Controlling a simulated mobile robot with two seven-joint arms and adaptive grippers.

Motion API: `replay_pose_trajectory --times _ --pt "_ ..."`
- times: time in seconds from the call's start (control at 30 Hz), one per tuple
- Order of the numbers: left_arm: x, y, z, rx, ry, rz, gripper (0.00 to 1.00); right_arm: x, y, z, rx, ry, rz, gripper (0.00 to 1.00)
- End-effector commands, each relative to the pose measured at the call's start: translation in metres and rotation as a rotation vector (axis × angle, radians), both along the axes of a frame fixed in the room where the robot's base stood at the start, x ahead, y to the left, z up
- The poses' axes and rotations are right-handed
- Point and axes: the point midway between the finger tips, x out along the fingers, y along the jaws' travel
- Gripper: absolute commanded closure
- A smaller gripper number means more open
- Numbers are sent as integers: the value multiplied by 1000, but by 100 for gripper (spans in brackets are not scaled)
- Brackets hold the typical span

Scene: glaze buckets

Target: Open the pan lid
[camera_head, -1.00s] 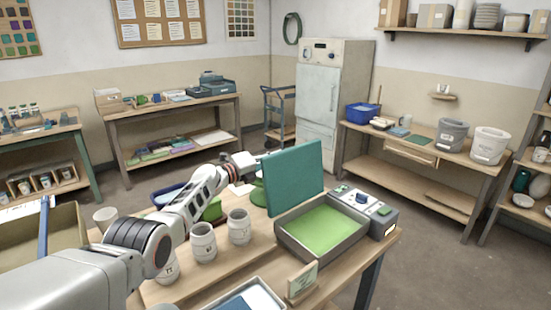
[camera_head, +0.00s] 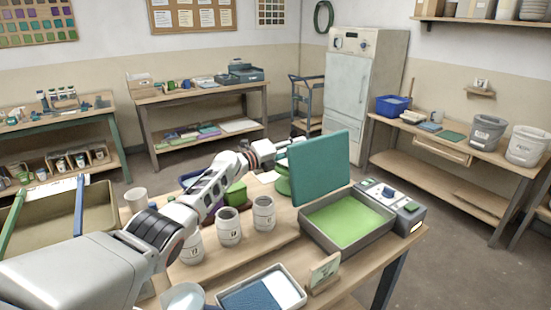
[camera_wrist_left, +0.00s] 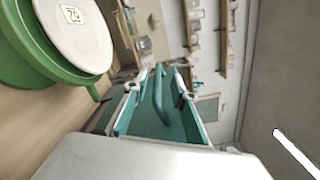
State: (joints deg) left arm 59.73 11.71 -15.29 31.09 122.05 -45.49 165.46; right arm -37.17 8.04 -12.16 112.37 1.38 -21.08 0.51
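The pan (camera_head: 392,237) is a grey rectangular tray with a bright green inside, on the front worktable. Its teal lid (camera_head: 320,168) stands upright, slightly tilted, along the pan's back left edge, so the pan's inside shows. My left gripper (camera_head: 284,147) is beside the lid's far left face, its tips partly hidden by the lid. In the left wrist view, its two fingers (camera_wrist_left: 160,78) are apart, with the lid's teal bar handle (camera_wrist_left: 160,98) between them; contact cannot be told. The lid also shows there (camera_wrist_left: 140,118). My right gripper is not in view.
A grey control box (camera_head: 392,203) joins the pan's right side. Several labelled jars (camera_head: 229,227) stand below my left arm. A green round stand with a pale disc (camera_wrist_left: 75,30) is close to the left gripper. A small tray (camera_head: 262,291) and a card (camera_head: 324,272) are in front.

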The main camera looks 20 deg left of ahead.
Motion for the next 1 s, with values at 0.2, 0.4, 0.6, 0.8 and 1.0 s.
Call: replay_pose_trajectory --times 0.2,0.4,0.6,0.8,1.0 --pt "-16 -1 -7 -3 11 -19 74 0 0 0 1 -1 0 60" --pt "-35 11 -8 -2 14 -22 74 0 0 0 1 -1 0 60" --pt "-59 29 -9 0 15 -23 74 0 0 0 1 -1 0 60" --pt "-79 44 -10 -2 17 -23 74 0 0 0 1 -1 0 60" --pt "-88 50 -10 -3 17 -25 74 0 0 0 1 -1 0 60"
